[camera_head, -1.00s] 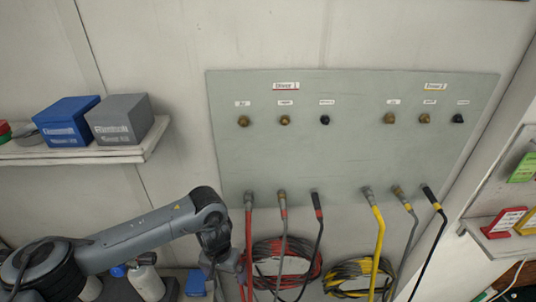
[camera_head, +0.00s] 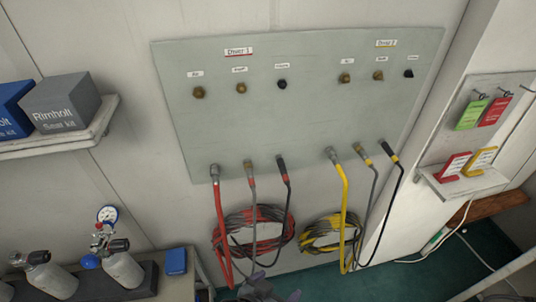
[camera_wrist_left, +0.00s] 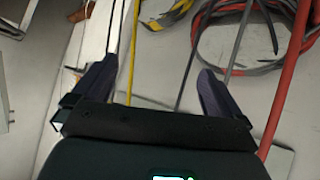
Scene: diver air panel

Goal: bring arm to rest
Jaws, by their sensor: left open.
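My left gripper (camera_head: 262,291) shows only in part at the bottom edge of the head view, below the red-marked hoses. In the left wrist view its two dark fingers (camera_wrist_left: 157,78) stand wide apart with nothing between them held. A yellow hose (camera_wrist_left: 135,50), grey hoses and a thick red hose (camera_wrist_left: 290,75) show beyond the fingers. The grey-green panel (camera_head: 300,125) hangs on the wall, with Diver 1 and Diver 2 labels over brass and black fittings. Several hose ends rest along its lower edge. My right gripper is not in view.
A red hose coil (camera_head: 232,222) and a yellow hose coil (camera_head: 312,228) hang below the panel. Gas cylinders (camera_head: 122,270) and a blue box (camera_head: 176,261) stand at lower left. A shelf (camera_head: 85,135) holds seal kits. Coloured tags (camera_head: 470,115) hang at right.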

